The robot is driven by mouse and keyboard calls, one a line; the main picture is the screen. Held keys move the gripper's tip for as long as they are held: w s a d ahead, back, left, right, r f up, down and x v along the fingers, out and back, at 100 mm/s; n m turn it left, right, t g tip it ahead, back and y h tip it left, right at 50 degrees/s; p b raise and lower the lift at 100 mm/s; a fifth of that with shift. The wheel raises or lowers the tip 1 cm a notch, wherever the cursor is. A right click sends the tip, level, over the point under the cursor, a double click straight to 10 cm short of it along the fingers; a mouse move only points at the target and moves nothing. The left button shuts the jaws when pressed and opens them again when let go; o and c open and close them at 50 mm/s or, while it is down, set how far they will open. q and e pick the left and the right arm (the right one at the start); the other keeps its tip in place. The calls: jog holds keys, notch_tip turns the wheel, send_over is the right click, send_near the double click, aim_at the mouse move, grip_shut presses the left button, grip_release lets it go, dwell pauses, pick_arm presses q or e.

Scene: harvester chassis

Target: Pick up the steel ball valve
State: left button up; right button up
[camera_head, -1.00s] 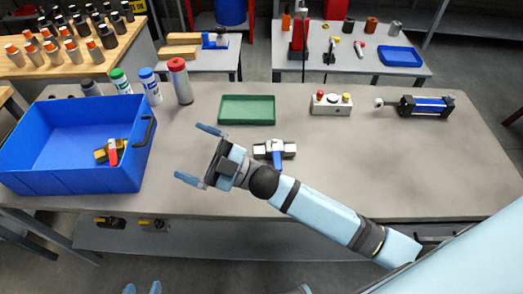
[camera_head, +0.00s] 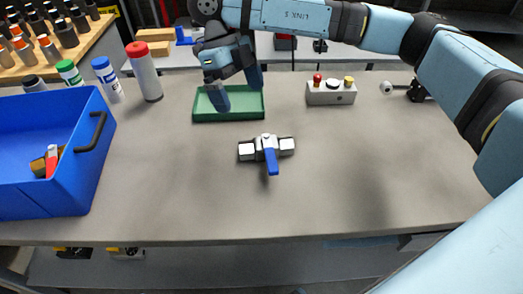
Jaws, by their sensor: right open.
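The steel ball valve (camera_head: 247,151) lies on the grey workbench, its blue lever handle (camera_head: 271,162) pointing toward the front edge. My right gripper (camera_head: 238,92) is above the back of the bench, over the green tray (camera_head: 205,116), with its fingers pointing down. It is open and empty, behind the valve and apart from it. The gripper and arm hide part of the tray. My left gripper is not in view.
A blue bin (camera_head: 45,192) with a brass-and-red part stands at the left. A grey button box (camera_head: 331,94) is at the back right. The bench around the valve is clear.

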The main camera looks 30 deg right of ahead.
jog(key=d, duration=0.1)
jog(key=b, duration=0.1)
send_near(266, 136)
jog(key=shift+h, duration=0.4)
jog(key=f, duration=0.1)
jog(key=s+f, duration=0.1)
jog(key=f, duration=0.1)
jog(key=s+f, duration=0.1)
jog(key=shift+a+f, duration=0.15)
jog(key=shift+a, duration=0.05)
jog(key=shift+d+b+x, duration=0.1)
jog(key=shift+b+x, duration=0.2)
jog(key=shift+x, duration=1.05)
jog(key=shift+d+b+x, duration=0.15)
jog(key=shift+b+x, duration=0.1)
jog(key=shift+x, duration=1.1)
jog(key=shift+w, duration=0.25)
jog(key=c, duration=1.3)
